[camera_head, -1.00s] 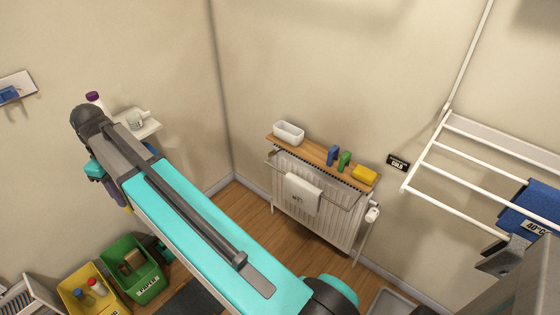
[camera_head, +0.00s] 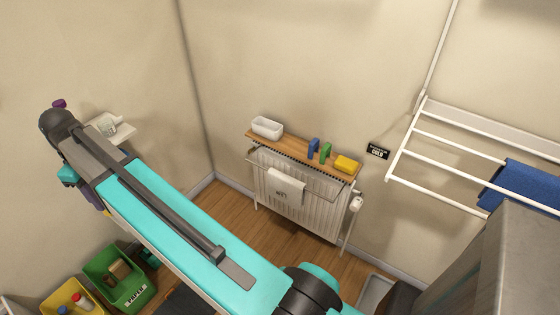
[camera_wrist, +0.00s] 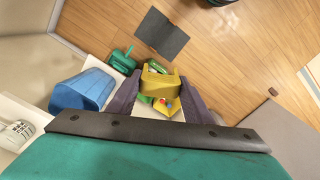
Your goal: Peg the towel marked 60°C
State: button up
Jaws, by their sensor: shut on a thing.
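My gripper (camera_wrist: 158,98) is shut on a yellow thing (camera_wrist: 161,82), which looks like a clothes peg, between its purple-grey fingers. In the head view my gripper (camera_head: 93,200) is at the left, partly hidden by my arm and far from the drying rack. A blue towel (camera_head: 520,186) hangs over the white rack (camera_head: 440,178) at the right. Its label is out of view. A white towel (camera_head: 285,187) with a small mark hangs on the radiator rail; I cannot read the mark. No 60°C marking is readable.
A wooden shelf (camera_head: 290,150) above the radiator (camera_head: 305,215) holds a white tub, blue and green items and a yellow block. A green bin (camera_head: 125,290) and a yellow bin (camera_head: 62,295) stand lower left. A blue container (camera_wrist: 82,91) is beside my gripper.

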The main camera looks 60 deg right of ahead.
jog(key=s+d+f+m+p, duration=0.1)
jog(key=d+f, duration=0.2)
jog(key=d, duration=0.8)
jog(key=s+d+f+m+p, duration=0.1)
jog(key=s+d+f, duration=0.15)
jog(key=d, duration=0.85)
jog(key=s+d+f+m+p, duration=0.1)
jog(key=d+f, duration=0.3)
jog(key=d, duration=0.6)
jog(key=s+d+f+m, duration=0.1)
jog(key=s+d+f, duration=0.2)
jog(key=s+d, duration=0.4)
jog(key=s+d+f+p, duration=0.1)
jog(key=s+d+f, duration=0.3)
jog(key=s+d, duration=0.3)
jog(key=s+d+f+m+p, duration=0.1)
jog(key=s+d+f, duration=0.2)
jog(key=s+d, duration=0.4)
jog(key=shift+s+d+f+m, duration=0.1)
jog(key=shift+d+f+m, duration=0.1)
jog(key=shift+d, duration=0.9)
jog(key=shift+s+d+f+m, duration=0.1)
jog(key=shift+d+f, duration=0.05)
jog(key=shift+d, duration=0.95)
